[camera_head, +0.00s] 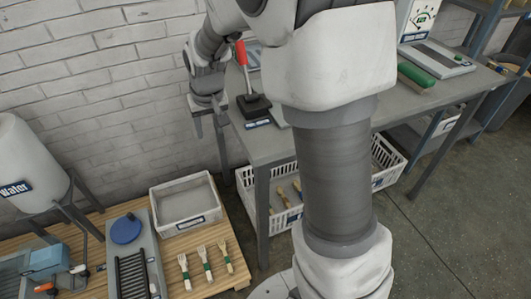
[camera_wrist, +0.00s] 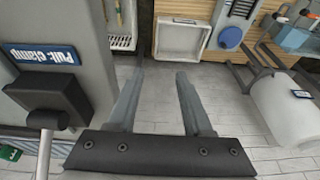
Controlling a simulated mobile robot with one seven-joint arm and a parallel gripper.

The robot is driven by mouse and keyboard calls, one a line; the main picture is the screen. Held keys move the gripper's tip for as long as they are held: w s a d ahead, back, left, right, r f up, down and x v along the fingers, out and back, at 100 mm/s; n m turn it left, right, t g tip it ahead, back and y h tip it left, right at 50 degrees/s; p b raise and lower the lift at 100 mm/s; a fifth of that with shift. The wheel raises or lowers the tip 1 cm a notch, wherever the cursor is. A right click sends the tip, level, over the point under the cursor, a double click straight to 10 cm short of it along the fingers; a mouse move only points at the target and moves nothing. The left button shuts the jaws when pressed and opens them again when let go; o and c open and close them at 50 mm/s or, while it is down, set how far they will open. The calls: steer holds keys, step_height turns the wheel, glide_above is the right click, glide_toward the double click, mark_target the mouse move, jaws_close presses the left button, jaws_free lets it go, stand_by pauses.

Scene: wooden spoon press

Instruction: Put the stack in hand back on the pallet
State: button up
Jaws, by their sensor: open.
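My gripper (camera_head: 208,118) is at the left end of the grey table, pointing down beside the wall. In the wrist view its two fingers (camera_wrist: 158,76) are apart, with only floor visible between them; no stack is in it. The wooden pallet (camera_head: 215,285) lies low at the lower left, and its slats also show in the wrist view (camera_wrist: 268,46). Three small stacks of pale wooden cutlery with green bands, at left (camera_head: 184,271), middle (camera_head: 205,262) and right (camera_head: 225,256), lie apart on the pallet, below and well away from my gripper.
A pale bin (camera_head: 184,205) and a grey device with a blue disc (camera_head: 126,229) are on the pallet. A water tank (camera_head: 28,165) stands left. A red-handled clamp (camera_head: 243,75) is on the table (camera_head: 265,148) near my gripper. A white crate (camera_head: 268,215) is underneath.

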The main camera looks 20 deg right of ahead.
steer(key=s+d+r+t, duration=0.1)
steer(key=s+d+r, duration=0.2)
steer(key=s+r, duration=0.85)
steer(key=s+d+r+t, duration=0.1)
steer(key=s, duration=1.2)
steer(key=shift+s+d+r, duration=0.15)
steer(key=shift+s+r, duration=0.05)
steer(key=shift+s, duration=0.15)
step_height(320, 180, up, 23)
steer(key=p, duration=2.3)
steer(key=shift+r, duration=0.2)
